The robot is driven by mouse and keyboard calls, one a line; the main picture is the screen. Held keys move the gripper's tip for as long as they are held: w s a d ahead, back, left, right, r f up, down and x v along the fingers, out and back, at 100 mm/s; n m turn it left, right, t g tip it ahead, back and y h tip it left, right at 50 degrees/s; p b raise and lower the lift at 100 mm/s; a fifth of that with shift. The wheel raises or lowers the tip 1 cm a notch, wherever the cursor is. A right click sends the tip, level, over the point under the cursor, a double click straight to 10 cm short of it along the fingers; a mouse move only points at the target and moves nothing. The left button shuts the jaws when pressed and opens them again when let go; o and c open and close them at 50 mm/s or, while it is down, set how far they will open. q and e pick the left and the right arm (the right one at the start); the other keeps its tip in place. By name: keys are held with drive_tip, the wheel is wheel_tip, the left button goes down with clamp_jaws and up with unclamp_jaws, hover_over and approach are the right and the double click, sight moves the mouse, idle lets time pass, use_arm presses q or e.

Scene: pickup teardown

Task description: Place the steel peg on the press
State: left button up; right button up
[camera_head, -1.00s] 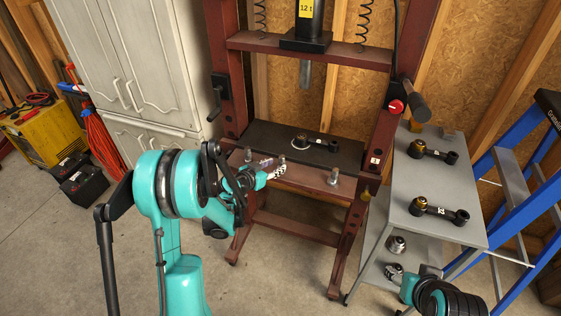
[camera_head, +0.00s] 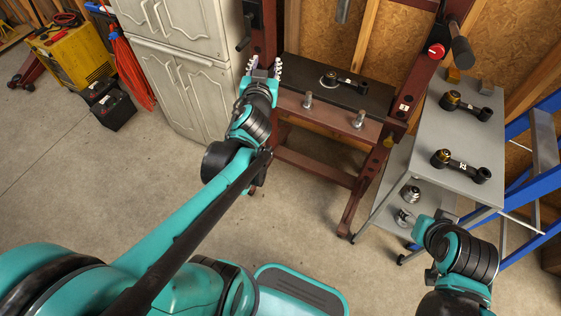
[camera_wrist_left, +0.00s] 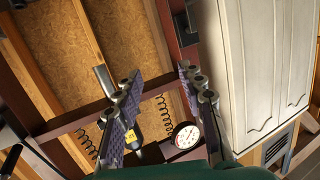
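The maroon press has a black plate (camera_head: 300,72) on its bed. Two short steel pegs, a left one (camera_head: 308,99) and a right one (camera_head: 360,116), stand upright on the beam in front; I cannot tell which the task means. My left gripper (camera_head: 264,66) is open and empty at the plate's left end, left of both pegs. In the left wrist view its two fingers (camera_wrist_left: 160,90) stand apart with nothing between them. My right gripper (camera_head: 405,217) is partly visible by the grey stand's lower shelf; its opening is unclear.
A black link arm (camera_head: 350,81) lies on the plate. Two more links (camera_head: 466,107) (camera_head: 461,166) lie on the grey stand (camera_head: 429,138). A steel part (camera_head: 410,194) stands on its lower shelf. A white cabinet (camera_head: 181,60) is close left of the press. A blue ladder (camera_head: 517,208) stands right.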

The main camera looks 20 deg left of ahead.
use_arm(q)
drive_tip(key=s+d+f+m+g+h, duration=0.1)
drive_tip(key=s+d+f+g, duration=0.3)
drive_tip(key=s, duration=0.5)
drive_tip(key=s+d+f+m+g+h, duration=0.2)
drive_tip(key=s+d+f+g+h, duration=0.2)
drive_tip(key=s+d+f, duration=0.5)
drive_tip(key=shift+s, duration=0.45)
